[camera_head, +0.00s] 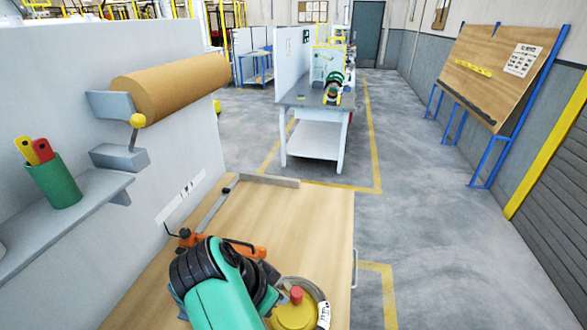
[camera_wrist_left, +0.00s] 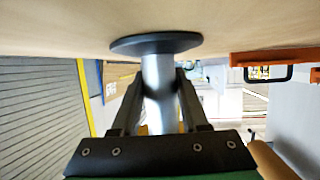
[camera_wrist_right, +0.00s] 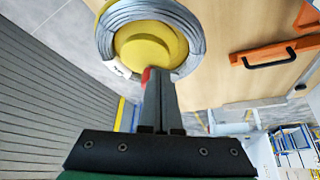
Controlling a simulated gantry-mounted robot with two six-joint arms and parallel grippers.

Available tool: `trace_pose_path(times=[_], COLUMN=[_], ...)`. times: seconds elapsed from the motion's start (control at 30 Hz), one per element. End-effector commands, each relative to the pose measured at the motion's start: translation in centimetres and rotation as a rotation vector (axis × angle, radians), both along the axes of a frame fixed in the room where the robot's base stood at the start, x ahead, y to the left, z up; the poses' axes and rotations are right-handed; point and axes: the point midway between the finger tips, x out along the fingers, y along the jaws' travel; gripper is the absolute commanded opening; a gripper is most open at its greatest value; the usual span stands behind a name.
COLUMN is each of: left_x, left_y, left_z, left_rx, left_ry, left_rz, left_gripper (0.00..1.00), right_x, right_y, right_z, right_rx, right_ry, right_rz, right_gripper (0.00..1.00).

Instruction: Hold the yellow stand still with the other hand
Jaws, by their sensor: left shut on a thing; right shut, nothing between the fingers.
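The yellow stand (camera_head: 292,316) is at the front of the wooden table in the head view, with a red knob on top. In the right wrist view, the yellow stand (camera_wrist_right: 150,48) has a ring of grey coil (camera_wrist_right: 112,22) around it. My right gripper (camera_wrist_right: 158,78) is shut and empty, its tips close beside the red knob (camera_wrist_right: 146,74); I cannot tell if they touch. My left gripper (camera_wrist_left: 156,100) is shut on a grey post (camera_wrist_left: 157,75) with a wide dark disc (camera_wrist_left: 155,42) at its end near the tabletop. A teal arm hides both gripper tips in the head view.
An orange tool (camera_head: 245,250) with a black handle lies on the table (camera_head: 310,220) behind the arm. A brown roll (camera_head: 175,88) and a shelf with a green cup (camera_head: 52,182) are on the left wall. The table's far right part is clear.

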Motion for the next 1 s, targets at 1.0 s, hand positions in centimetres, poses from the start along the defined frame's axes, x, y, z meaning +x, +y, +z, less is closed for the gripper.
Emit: trace_pose_path(times=[1.0], left_x=[-0.14], left_y=[0.10], left_z=[-0.49], left_rx=[0.004], left_ry=[0.011], left_rz=[0.001], left_gripper=[0.00], right_x=[0.19], right_y=[-0.76], right_z=[-0.07], right_rx=[-0.002], right_ry=[-0.001], right_rz=[-0.001], right_gripper=[0.00])
